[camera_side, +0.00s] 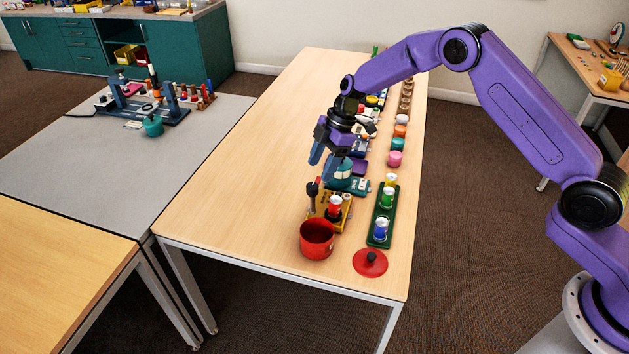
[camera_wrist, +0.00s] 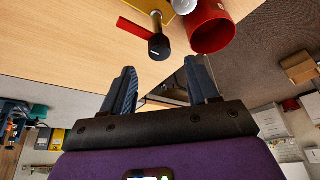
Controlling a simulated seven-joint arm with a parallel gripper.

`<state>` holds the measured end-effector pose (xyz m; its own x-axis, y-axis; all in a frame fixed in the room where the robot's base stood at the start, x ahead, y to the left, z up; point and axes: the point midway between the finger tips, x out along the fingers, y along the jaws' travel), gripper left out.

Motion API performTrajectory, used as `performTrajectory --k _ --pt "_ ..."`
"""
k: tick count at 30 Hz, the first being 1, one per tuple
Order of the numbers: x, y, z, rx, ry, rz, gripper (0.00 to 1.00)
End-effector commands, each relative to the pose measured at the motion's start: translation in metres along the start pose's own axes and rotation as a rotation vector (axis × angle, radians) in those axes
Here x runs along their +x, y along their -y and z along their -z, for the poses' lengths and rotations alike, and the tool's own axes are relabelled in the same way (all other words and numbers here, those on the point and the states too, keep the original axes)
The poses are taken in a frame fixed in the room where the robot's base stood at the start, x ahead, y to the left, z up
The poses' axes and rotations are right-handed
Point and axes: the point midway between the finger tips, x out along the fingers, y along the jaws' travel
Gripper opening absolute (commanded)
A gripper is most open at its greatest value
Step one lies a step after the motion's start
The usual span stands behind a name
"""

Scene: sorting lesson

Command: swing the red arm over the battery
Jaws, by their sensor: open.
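A yellow stand (camera_side: 343,222) sits near the front of the wooden table. On it rises a dark post with a black knob (camera_side: 312,188); it also shows in the wrist view (camera_wrist: 158,45). The red arm (camera_wrist: 136,29) reaches left from the post in the wrist view, away from the battery. The battery, a pale cylinder with red on it (camera_side: 335,203), stands on the stand; its pale end shows in the wrist view (camera_wrist: 185,5). My gripper (camera_side: 322,160) is open and empty, above and behind the stand. Its fingers (camera_wrist: 160,70) are apart from the knob.
A red pot (camera_side: 317,243) stands close in front of the stand, with its red lid (camera_side: 370,263) to the right. A teal device (camera_side: 358,187) lies behind the stand. The table's left side is clear.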

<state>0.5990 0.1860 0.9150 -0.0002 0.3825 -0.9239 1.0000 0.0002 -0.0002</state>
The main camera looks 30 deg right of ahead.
Motion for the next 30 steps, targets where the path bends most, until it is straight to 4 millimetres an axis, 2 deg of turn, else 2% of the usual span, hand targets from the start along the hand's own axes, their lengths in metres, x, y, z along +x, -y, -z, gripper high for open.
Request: performTrajectory --k 3,9,14,22,23,27,28,30 --pt "0.022 0.0 0.001 -0.001 0.001 0.002 0.59" --pt "0.046 0.0 0.0 0.0 0.0 0.001 0.59" --pt "0.055 0.0 0.0 -0.001 0.0 0.0 0.59" --pt "0.056 0.0 0.001 0.0 0.0 -0.001 0.59" --pt "0.056 0.0 0.001 0.0 0.0 -0.001 0.56" --pt "0.056 0.0 0.0 0.0 0.0 0.0 0.1" --pt "0.056 0.0 0.0 0.0 0.0 0.0 0.04" --pt "0.056 0.0 0.0 0.0 0.0 0.0 0.04"
